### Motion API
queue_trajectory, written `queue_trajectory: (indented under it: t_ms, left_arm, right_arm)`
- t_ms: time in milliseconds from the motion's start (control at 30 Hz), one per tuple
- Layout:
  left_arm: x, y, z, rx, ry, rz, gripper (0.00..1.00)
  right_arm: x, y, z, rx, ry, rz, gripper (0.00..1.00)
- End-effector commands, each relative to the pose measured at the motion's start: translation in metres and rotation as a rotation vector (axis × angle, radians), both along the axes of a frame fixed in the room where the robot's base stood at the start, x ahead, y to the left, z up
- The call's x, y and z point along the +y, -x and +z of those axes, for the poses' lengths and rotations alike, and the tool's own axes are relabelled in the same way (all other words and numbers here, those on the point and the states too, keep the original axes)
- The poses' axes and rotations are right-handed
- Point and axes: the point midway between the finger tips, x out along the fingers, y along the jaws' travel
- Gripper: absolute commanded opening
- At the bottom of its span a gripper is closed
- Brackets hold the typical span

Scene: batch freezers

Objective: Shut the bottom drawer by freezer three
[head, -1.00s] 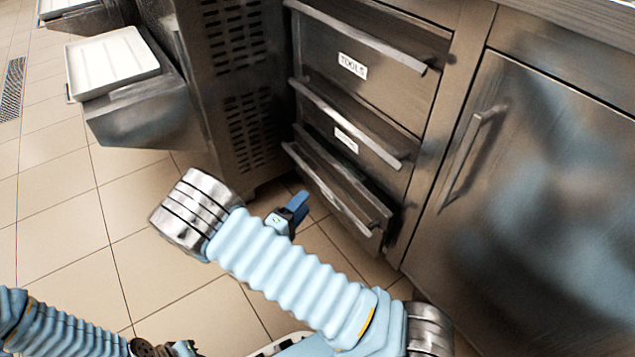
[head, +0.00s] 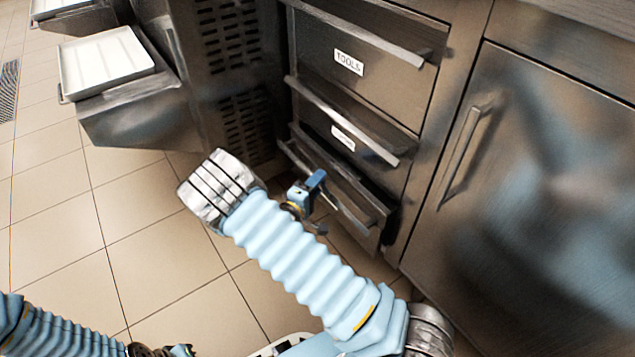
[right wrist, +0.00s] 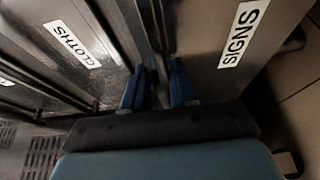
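The bottom drawer (head: 352,196) of the steel drawer stack stands partly out, with a dark gap behind its front. Its long bar handle runs along the front. In the right wrist view the drawer front (right wrist: 212,70) bears a SIGNS label. My right gripper (head: 316,203) is at this handle, its blue fingers apart. In the right wrist view the fingers (right wrist: 157,88) stand open with a dark narrow edge between them; contact is unclear. My left arm enters at the lower left; its gripper end (head: 180,350) is cut off by the frame edge.
Above are the closed TOOLS drawer (head: 375,45) and the CLOTHS drawer (right wrist: 65,55). A steel cabinet door (head: 540,190) is on the right. A vented steel unit (head: 235,80) and a white tray (head: 105,60) are on the left. The tiled floor (head: 145,220) is clear.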

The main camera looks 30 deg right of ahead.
Motion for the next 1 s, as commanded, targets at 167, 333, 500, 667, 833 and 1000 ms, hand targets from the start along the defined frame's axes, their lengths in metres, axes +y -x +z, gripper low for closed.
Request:
queue_trajectory:
  t_ms: [167,333,500,667,833,1000]
  left_arm:
    - [0.000,0.000,0.000,0.000,0.000,0.000,0.00]
    - [0.000,0.000,0.000,0.000,0.000,0.000,0.00]
    - [0.000,0.000,0.002,0.000,0.000,0.000,0.00]
    - [0.000,0.000,0.005,0.001,0.000,0.000,0.00]
    - [0.000,0.000,0.007,0.002,0.000,-0.001,0.00]
    - [0.000,0.000,0.006,0.002,0.000,-0.001,0.00]
  right_arm:
    - [0.000,0.000,0.000,0.000,0.000,0.000,0.00]
    - [0.000,0.000,0.000,0.000,-0.001,0.000,0.00]
    - [-0.007,0.000,0.000,0.000,0.000,-0.002,0.00]
    - [-0.028,-0.002,0.001,-0.001,0.000,-0.003,0.00]
    - [-0.043,-0.003,0.000,0.000,-0.001,-0.001,0.00]
    - [-0.046,-0.004,0.000,0.000,-0.001,-0.001,0.00]
